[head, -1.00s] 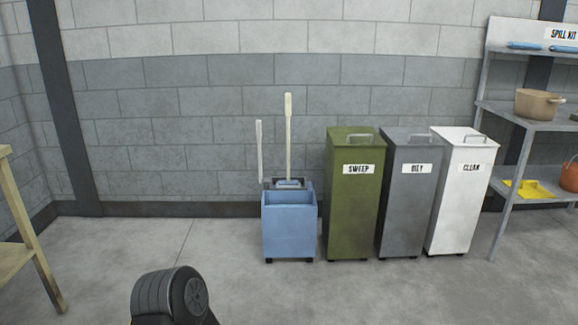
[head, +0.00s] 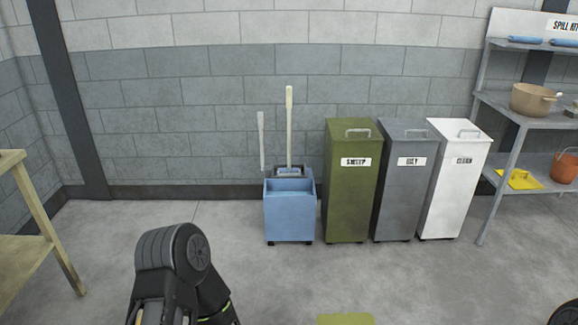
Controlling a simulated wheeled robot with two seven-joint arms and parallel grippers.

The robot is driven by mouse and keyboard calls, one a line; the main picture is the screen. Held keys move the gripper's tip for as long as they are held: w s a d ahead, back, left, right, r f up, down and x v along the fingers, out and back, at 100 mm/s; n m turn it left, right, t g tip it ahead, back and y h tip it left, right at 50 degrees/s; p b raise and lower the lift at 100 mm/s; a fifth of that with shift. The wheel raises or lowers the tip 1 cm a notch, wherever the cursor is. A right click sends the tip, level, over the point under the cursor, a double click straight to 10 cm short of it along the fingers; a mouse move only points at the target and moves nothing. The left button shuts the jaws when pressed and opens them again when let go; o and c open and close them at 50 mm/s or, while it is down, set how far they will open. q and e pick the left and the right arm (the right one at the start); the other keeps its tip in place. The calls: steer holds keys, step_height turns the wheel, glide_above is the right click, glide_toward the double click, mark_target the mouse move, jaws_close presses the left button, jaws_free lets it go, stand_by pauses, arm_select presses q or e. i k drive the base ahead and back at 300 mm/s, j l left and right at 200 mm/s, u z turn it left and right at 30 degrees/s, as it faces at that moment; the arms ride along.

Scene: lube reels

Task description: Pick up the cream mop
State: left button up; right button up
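The cream mop (head: 289,125) stands upright at the blue mop bucket (head: 290,218) by the back wall. Its long cream handle rises above the bucket, and its lower end is hidden by the bucket. A second, shorter pale grey-white handle (head: 261,140) stands just left of it. My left arm shows at the bottom, left of centre, well in front of the bucket and apart from it. A bit of dark arm shows at the bottom right corner. Neither gripper's fingers can be seen.
Green (head: 348,200), grey (head: 401,205) and white (head: 452,195) lidded bins stand right of the bucket. A metal shelf (head: 500,165) holds a pot (head: 533,99) and an orange bucket (head: 565,168). A wooden table (head: 15,245) is at left. The floor before the bucket is clear.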

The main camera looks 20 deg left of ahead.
mark_target(283, 171)
steer(key=i, duration=3.05)
steer(key=z, duration=0.05)
